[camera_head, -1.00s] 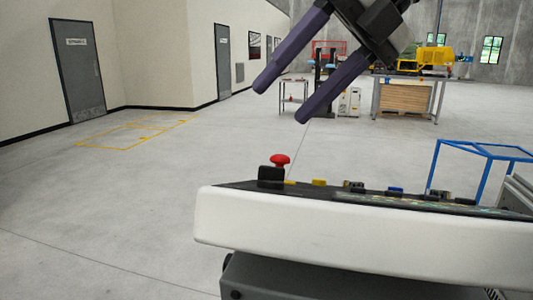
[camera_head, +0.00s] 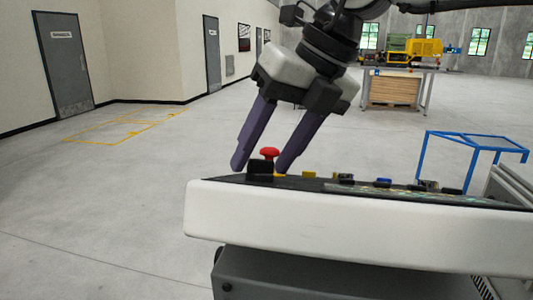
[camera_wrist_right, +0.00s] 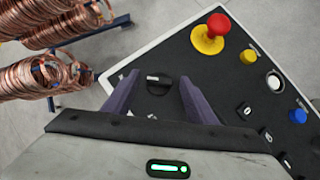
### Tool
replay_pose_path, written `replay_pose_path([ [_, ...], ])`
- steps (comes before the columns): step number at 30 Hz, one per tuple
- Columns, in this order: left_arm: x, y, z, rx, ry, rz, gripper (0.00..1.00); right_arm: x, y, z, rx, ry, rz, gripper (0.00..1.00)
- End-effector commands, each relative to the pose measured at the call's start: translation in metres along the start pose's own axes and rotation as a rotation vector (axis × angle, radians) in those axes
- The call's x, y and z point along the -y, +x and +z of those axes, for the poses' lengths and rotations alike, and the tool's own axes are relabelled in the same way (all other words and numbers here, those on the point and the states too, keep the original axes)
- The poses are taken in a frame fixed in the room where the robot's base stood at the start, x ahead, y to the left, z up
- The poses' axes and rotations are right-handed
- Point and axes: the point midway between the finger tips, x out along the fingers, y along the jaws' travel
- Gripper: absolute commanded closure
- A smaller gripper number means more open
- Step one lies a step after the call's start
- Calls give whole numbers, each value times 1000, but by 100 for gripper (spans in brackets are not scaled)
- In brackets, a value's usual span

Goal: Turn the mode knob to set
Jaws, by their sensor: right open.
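The control panel (camera_head: 330,212) is a white-edged console with a dark top. The mode knob (camera_wrist_right: 158,85) is a black round knob with a white mark, on the dark panel top in the right wrist view. In the head view a black knob (camera_head: 260,167) stands at the panel's left end, in front of the red button. My right gripper (camera_head: 260,168) has two purple fingers pointing down at that end. In the right wrist view its open fingers (camera_wrist_right: 152,92) lie on either side of the mode knob, apart from it. My left gripper is not in view.
A red mushroom button (camera_wrist_right: 218,25) on a yellow base is near the knob. Yellow (camera_wrist_right: 248,56), white (camera_wrist_right: 274,81) and blue (camera_wrist_right: 297,116) buttons line the panel. Copper coils (camera_wrist_right: 50,70) stand beyond the panel edge. A blue frame (camera_head: 470,155) stands at right.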

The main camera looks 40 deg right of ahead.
Motion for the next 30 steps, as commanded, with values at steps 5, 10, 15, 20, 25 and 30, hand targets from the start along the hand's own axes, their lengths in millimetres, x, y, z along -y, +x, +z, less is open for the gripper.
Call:
replay_pose_path([
  [5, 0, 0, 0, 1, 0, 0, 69, 0, 2, 0, 0, 0, 0, 48],
  [10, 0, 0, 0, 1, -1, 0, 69, 0, 2, 0, 0, 0, 0, 59],
  [15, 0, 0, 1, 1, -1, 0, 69, 0, 2, 0, 0, 0, 0, 87],
  [20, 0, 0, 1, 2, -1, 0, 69, 0, 2, 0, 0, -3, 3, 90],
  [25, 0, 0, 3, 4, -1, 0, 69, 0, 2, 0, 0, -29, 28, 90],
  [30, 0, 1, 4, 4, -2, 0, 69, 2, 2, 0, 0, -96, 87, 90],
])
